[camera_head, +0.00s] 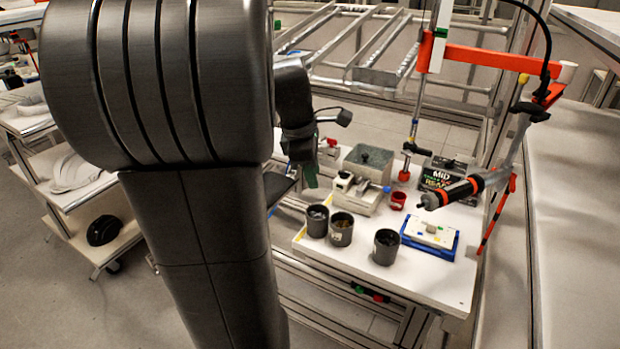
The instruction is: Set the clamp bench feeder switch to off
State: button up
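A grey metal box unit with an open top (369,159) stands at the back of the white bench (440,281). It looks like the feeder.
Several dark cups, one of them here (387,247), stand along the front. A blue tray (429,249) lies to their right. A hanging black-and-orange tool (455,193) reaches over the bench's right side. A red cup (398,200) and a black box (446,176) stand behind.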

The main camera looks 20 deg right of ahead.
aim_at(343, 174)
jog(key=i+z, duration=0.25)
jog(key=i, duration=0.25)
jog(key=i+j+z, duration=0.25)
jog(key=i, duration=0.25)
